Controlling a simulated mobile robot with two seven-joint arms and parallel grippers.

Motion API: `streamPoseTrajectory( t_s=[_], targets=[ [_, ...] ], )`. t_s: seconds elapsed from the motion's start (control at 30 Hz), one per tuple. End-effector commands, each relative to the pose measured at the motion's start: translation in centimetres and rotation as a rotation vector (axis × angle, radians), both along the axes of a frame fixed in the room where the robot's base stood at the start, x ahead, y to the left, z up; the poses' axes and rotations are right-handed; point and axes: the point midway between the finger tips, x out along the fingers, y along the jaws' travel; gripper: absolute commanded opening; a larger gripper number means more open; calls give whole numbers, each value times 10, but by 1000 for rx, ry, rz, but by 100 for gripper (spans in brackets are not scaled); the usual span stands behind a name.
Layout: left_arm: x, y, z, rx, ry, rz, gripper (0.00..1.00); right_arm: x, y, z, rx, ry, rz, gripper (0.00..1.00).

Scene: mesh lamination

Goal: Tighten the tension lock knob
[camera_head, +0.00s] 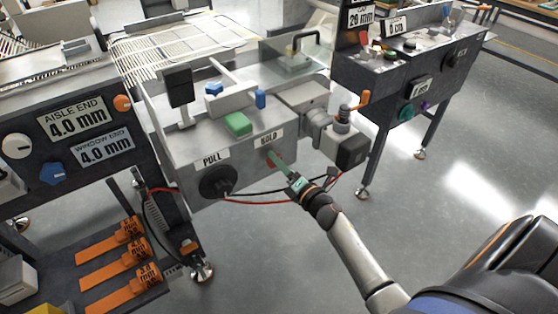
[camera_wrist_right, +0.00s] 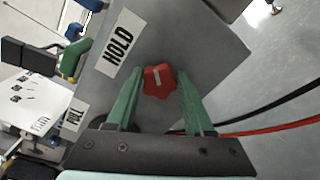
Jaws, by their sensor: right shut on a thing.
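A red lobed knob (camera_wrist_right: 158,82) with a white mark on its face sits on the grey box's front panel, beside the HOLD label (camera_wrist_right: 119,44). In the head view the HOLD label (camera_head: 269,138) is above the spot where my right gripper (camera_head: 273,157) meets the panel, and the fingers mostly hide the knob there. My right gripper's green fingers (camera_wrist_right: 160,88) are on either side of the red knob, and the gripper is shut on it. My left gripper is not in view.
A black knob (camera_head: 217,181) sits left of the HOLD spot, below the PULL label (camera_head: 212,158). A green block (camera_head: 238,124) is on top of the box. Red and black cables hang below the right gripper. Open floor lies to the right.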

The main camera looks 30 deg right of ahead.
Motion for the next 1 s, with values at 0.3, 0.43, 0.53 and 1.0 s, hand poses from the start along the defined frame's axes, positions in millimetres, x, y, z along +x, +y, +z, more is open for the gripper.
streamPoseTrajectory(
  t_s=[0.3, 0.43, 0.53, 1.0],
  targets=[
    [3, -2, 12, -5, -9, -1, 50, 0, 0, -1, 303, 13, 1, 0],
    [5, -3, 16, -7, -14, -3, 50, 0, 0, -2, 425, 18, -1, 0],
    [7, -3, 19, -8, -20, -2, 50, 0, -1, -3, 514, 21, -1, 0],
    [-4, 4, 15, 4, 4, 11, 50, 0, 0, -5, 800, 30, 0, 0]
  ],
)
